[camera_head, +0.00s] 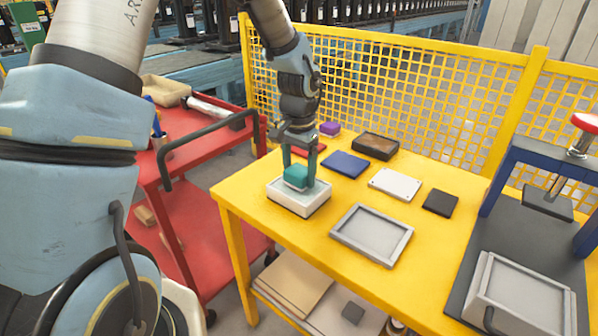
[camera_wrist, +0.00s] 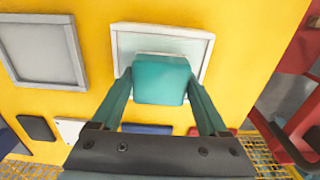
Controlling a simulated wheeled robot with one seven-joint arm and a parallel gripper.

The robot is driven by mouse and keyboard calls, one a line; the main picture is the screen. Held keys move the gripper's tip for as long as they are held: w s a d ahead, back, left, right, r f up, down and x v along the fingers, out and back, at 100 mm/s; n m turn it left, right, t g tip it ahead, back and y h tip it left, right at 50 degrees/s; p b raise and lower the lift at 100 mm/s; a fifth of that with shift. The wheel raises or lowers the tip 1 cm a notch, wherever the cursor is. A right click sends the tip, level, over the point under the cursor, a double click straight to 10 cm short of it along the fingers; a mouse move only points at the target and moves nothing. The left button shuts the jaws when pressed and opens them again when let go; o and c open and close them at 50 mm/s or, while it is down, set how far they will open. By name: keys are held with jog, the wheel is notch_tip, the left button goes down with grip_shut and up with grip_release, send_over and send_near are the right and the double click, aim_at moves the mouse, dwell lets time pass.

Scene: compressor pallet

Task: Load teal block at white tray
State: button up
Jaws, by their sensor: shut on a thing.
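The teal block (camera_head: 297,176) is between the fingers of my gripper (camera_head: 299,178), which is shut on it. In the wrist view the teal block (camera_wrist: 161,79) sits between the two teal fingertips of my gripper (camera_wrist: 161,88). The white tray (camera_head: 299,198) stands on the yellow table near its left edge, directly under the block. It also shows behind the block in the wrist view (camera_wrist: 207,50). The block is in or just above the tray; I cannot tell whether it touches the tray floor.
A grey tray (camera_head: 372,235) lies to the right on the yellow table (camera_head: 290,236). Blue (camera_head: 346,164), white (camera_head: 395,184) and black (camera_head: 440,203) plates, a brown tray (camera_head: 375,146) and a purple block (camera_head: 329,128) lie behind. A red cart (camera_head: 180,150) stands left; yellow mesh fence (camera_head: 430,90) runs behind.

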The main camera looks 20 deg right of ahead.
aim_at(298, 170)
jog(key=shift+f, duration=0.6)
dwell(1.6)
jog(key=shift+r+p, duration=2.75)
jog(key=shift+r, duration=0.85)
jog(key=shift+f, duration=0.1)
